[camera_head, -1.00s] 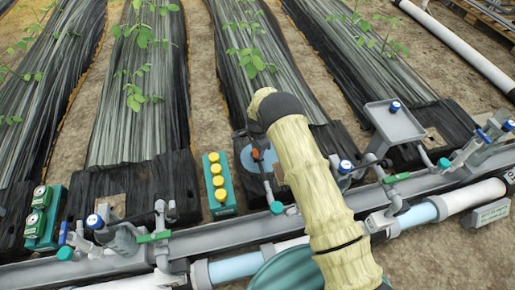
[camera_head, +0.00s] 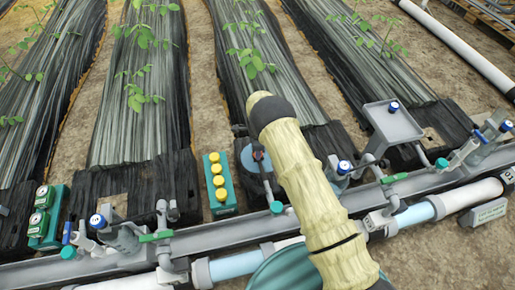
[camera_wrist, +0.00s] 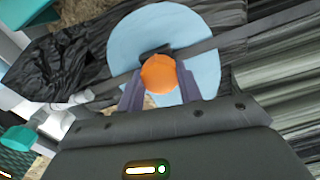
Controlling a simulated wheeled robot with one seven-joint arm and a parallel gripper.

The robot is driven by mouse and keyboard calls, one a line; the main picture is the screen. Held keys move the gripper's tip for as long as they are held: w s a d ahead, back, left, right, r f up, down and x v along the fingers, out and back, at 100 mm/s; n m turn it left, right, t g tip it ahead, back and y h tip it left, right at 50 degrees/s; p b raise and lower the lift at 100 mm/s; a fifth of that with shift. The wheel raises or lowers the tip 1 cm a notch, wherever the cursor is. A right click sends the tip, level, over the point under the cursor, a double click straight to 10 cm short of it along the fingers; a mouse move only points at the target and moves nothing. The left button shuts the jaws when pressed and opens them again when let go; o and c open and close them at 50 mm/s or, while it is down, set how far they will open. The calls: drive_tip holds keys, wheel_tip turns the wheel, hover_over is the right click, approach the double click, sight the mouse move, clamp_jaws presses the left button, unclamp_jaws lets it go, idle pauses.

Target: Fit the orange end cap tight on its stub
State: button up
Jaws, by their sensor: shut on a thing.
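The orange end cap (camera_wrist: 159,73) sits between the fingers of my gripper (camera_wrist: 158,88) in the wrist view, and the gripper is shut on it. Behind the cap is a round light-blue disc (camera_wrist: 125,42), which shows in the head view (camera_head: 256,158) partly behind my arm. A dark bar passes just behind the cap. My arm hides the gripper and the cap in the head view. I cannot tell which stub belongs to the cap, or whether the cap touches one.
A teal block with several yellow caps (camera_head: 218,182) stands left of the disc. A grey rail (camera_head: 240,230) with valves and teal knobs runs across the front. A grey tray (camera_head: 394,122) stands to the right. Black-covered plant rows lie behind.

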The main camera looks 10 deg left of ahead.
drive_tip(key=shift+s+d+f+m, duration=0.1)
drive_tip(key=shift+f+m, duration=0.05)
drive_tip(key=shift+m, duration=0.35)
drive_tip(key=m, duration=0.4)
drive_tip(key=shift+p, duration=0.3)
drive_tip(key=shift+m, duration=0.8)
drive_tip(key=shift+s+d+m, duration=0.1)
drive_tip(key=shift+m, duration=1.2)
drive_tip(key=o, duration=1)
drive_tip(key=shift+o, duration=0.6)
